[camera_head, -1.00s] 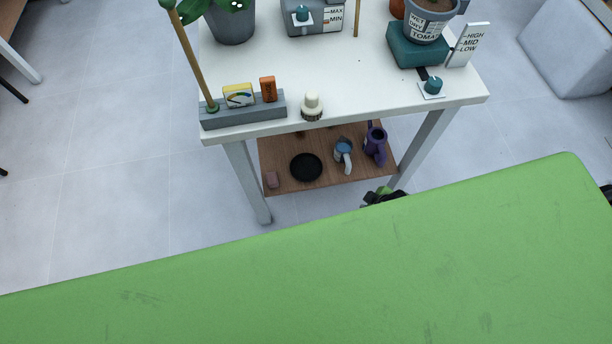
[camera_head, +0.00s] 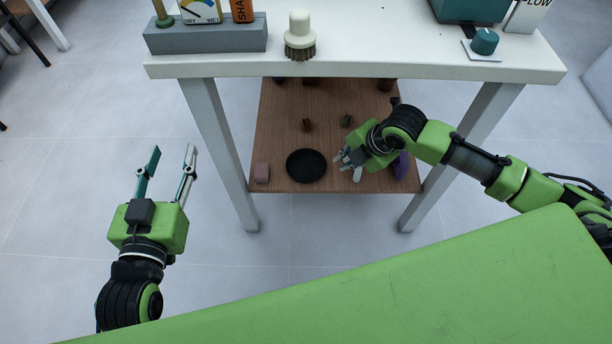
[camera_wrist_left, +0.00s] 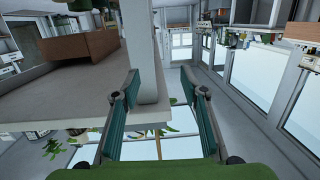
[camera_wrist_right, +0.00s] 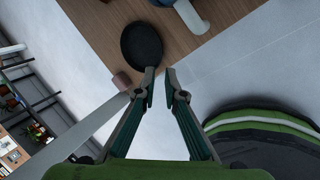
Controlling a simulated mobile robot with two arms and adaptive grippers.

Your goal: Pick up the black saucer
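The black saucer (camera_head: 306,166) lies flat near the front edge of the wooden lower shelf (camera_head: 285,120). My right gripper (camera_head: 342,161) is just right of it in the head view, apart from it, and appears higher than the shelf. In the right wrist view the saucer (camera_wrist_right: 142,45) shows beyond the fingertips, with one tip overlapping its edge. That gripper (camera_wrist_right: 159,76) is open with a narrow gap and nothing between its fingers. My left gripper (camera_head: 173,155) is open and empty, left of the table; its fingers (camera_wrist_left: 158,78) are wide apart in its wrist view.
A pink block (camera_head: 262,172) sits left of the saucer.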

